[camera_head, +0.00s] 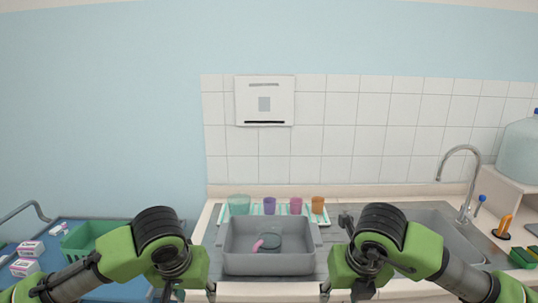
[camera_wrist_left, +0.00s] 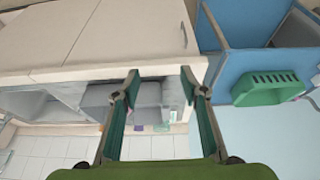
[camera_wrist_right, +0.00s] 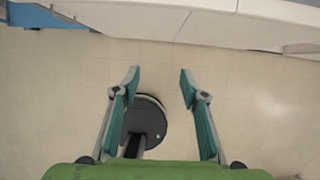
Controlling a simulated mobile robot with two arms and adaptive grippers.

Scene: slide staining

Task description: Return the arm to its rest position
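My left gripper (camera_wrist_left: 160,85) is open and empty in the left wrist view, its fingers spread in front of the counter edge. In the head view it hangs low at the left of the grey basin, its fingertips partly cut off by the bottom edge. My right gripper (camera_wrist_right: 158,78) is open and empty in the right wrist view, above bare floor. In the head view both green arms are bent and roughly mirror each other, on either side of the grey basin (camera_head: 268,263).
A teal cup (camera_head: 239,204), a purple cup (camera_head: 270,205), a pink cup (camera_head: 296,206) and an orange cup (camera_head: 318,205) stand behind the basin. A sink with a tap (camera_head: 464,200) is right. A blue cart with a green basket (camera_head: 85,238) and small boxes (camera_head: 30,248) is left.

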